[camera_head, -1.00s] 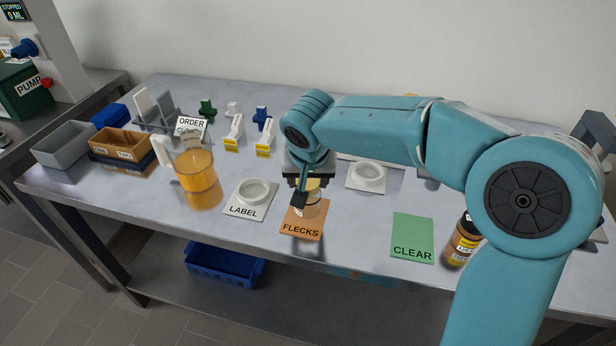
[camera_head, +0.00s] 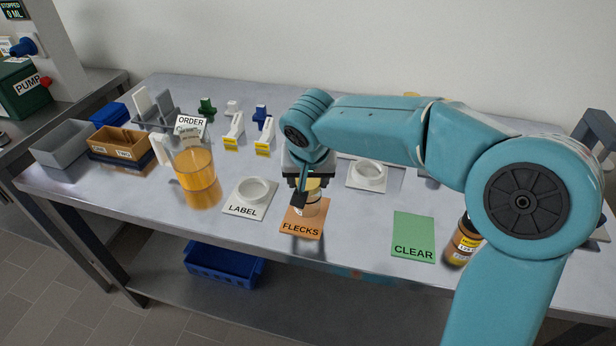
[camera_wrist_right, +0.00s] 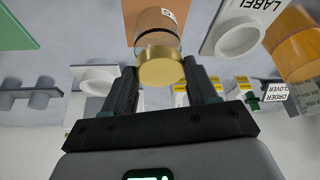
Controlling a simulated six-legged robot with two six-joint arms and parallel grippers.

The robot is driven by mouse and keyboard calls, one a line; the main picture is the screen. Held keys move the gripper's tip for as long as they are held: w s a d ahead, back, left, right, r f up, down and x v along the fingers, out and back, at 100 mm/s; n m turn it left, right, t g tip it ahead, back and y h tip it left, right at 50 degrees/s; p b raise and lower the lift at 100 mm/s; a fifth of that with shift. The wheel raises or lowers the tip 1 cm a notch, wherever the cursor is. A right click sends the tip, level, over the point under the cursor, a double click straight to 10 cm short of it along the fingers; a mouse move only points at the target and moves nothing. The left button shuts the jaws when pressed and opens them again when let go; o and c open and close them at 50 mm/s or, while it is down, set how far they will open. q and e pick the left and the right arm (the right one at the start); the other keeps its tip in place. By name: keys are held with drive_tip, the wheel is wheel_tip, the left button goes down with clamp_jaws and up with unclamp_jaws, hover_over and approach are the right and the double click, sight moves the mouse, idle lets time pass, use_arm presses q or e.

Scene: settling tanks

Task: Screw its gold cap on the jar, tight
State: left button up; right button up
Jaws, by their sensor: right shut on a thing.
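The jar (camera_head: 311,208), clear with a pale label, stands upright on the orange FLECKS card (camera_head: 301,227). It also shows in the right wrist view (camera_wrist_right: 156,27). The gold cap (camera_wrist_right: 161,68) is at the jar's mouth, in line with it; a bit of its gold shows in the head view (camera_head: 314,184). I cannot tell how far it is threaded. My right gripper (camera_wrist_right: 160,74) points down over the jar and is shut on the cap, a finger on each side. In the head view the right gripper (camera_head: 306,188) partly hides cap and jar. My left gripper is not in view.
An amber jug (camera_head: 197,180) and the LABEL card (camera_head: 240,211) with a white ring lie left. The green CLEAR card (camera_head: 413,238) and a brown bottle (camera_head: 461,243) are right. Another white ring fixture (camera_head: 367,176) stands behind. A blue crate (camera_head: 225,265) is below the table.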

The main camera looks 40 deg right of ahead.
drive_tip(key=shift+f+b, duration=0.25)
drive_tip(key=shift+b, duration=0.2)
idle(0.6)
drive_tip(key=o, duration=1.3)
drive_tip(key=shift+o, duration=0.2)
drive_tip(key=shift+r, duration=0.15)
drive_tip(key=shift+r+p, duration=2.6)
drive_tip(key=shift+r, duration=0.8)
